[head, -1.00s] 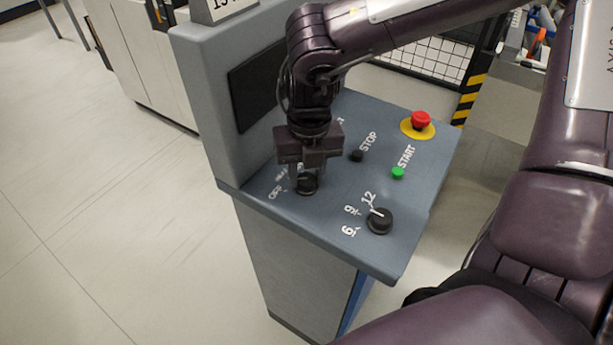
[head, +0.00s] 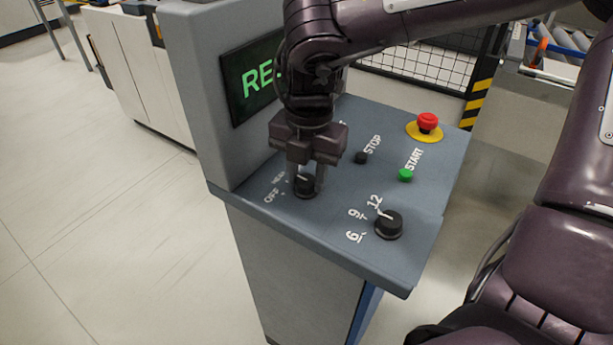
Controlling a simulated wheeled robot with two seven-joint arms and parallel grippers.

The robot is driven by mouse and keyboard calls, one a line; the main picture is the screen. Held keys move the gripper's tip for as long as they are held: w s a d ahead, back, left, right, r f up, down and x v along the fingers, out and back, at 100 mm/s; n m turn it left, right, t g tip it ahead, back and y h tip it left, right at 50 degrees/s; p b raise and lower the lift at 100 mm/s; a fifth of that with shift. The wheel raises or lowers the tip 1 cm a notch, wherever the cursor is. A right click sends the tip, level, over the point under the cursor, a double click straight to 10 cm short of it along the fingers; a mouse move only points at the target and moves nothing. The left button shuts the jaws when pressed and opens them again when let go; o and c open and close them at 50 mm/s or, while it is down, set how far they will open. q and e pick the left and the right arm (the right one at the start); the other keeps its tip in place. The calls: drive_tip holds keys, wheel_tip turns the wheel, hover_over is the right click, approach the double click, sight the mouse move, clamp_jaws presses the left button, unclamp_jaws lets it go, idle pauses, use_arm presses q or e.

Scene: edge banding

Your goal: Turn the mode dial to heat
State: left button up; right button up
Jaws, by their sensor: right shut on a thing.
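The mode dial (head: 304,188) is a black knob on the sloping grey-blue panel (head: 327,226), below the screen's right side. The labels OFF (head: 271,197) and HEAT (head: 279,176), the latter small, are printed to its left. My right gripper (head: 306,176) points down from above, with its two fingers around the dial, shut on it. A short white mark shows on the dial between the fingers, on the side toward HEAT. The fingers hide part of the dial. The screen (head: 252,82) is lit with green letters starting "RE"; my arm covers the rest. My left gripper is out of view.
A second black dial (head: 388,225) marked 6, 9, 12 sits at the panel's front right. The black STOP button (head: 361,157), green START button (head: 405,175) and red emergency button (head: 428,122) lie to the right of the gripper. Open floor is on the left.

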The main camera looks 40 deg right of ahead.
sight(308, 180)
idle(0.4)
drive_tip(key=o, duration=1)
wheel_tip(308, 180, up, 8)
drive_tip(key=shift+s+f, duration=0.1)
